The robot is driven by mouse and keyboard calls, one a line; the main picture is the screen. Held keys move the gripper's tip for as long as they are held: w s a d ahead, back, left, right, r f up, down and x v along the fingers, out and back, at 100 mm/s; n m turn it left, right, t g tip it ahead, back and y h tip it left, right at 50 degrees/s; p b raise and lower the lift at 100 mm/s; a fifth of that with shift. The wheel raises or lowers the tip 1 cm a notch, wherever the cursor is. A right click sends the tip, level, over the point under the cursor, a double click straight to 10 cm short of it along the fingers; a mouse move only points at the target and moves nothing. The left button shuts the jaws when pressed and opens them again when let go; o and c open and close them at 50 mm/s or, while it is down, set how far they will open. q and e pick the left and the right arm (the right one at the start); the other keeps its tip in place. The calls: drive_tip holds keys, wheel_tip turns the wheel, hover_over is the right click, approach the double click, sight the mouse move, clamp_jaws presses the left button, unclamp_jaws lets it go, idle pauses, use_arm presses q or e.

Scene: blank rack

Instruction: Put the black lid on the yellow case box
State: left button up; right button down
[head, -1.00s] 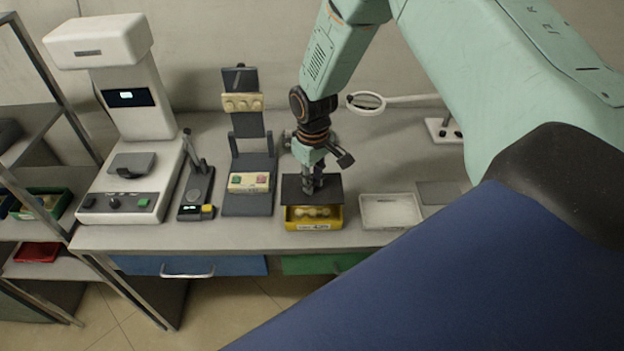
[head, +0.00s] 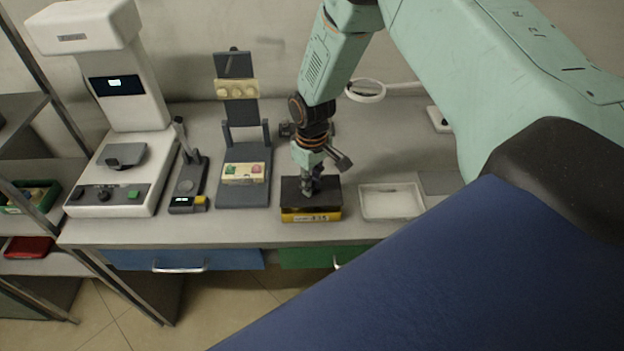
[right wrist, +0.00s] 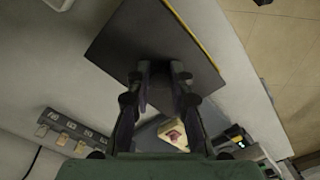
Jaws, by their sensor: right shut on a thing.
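The yellow case box (head: 311,216) stands on the bench in the head view, with its front label showing. The black lid (head: 296,190) is over its top, and a dark gap shows between lid and box at the front. My right gripper (head: 311,188) points down and is shut on the lid from above. In the right wrist view the lid (right wrist: 150,40) is held at the fingertips (right wrist: 160,80), and a thin yellow edge of the box shows along one side. The inside of the box is hidden. My left gripper is not in view.
A white tray (head: 391,203) stands just right of the box. A dark stand with a beige button block (head: 243,173), a small dark device (head: 187,185) and a white machine (head: 125,170) stand to the left. A magnifier (head: 366,90) is behind.

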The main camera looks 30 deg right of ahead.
drive_tip(key=shift+s+a+f, duration=0.15)
drive_tip(key=shift+s+a, duration=0.1)
drive_tip(key=shift+w+d+f, duration=0.2)
drive_tip(key=shift+s+a+r, duration=0.2)
drive_tip(key=shift+s+a, duration=0.05)
drive_tip(key=shift+s, duration=0.05)
drive_tip(key=shift+w+d+f, duration=0.15)
drive_tip(key=shift+w+d, duration=0.05)
idle(0.9)
drive_tip(key=shift+s+a, duration=0.1)
idle(0.5)
drive_tip(key=shift+f, duration=0.3)
drive_tip(key=shift+f+b, duration=0.4)
drive_tip(key=shift+f, duration=0.1)
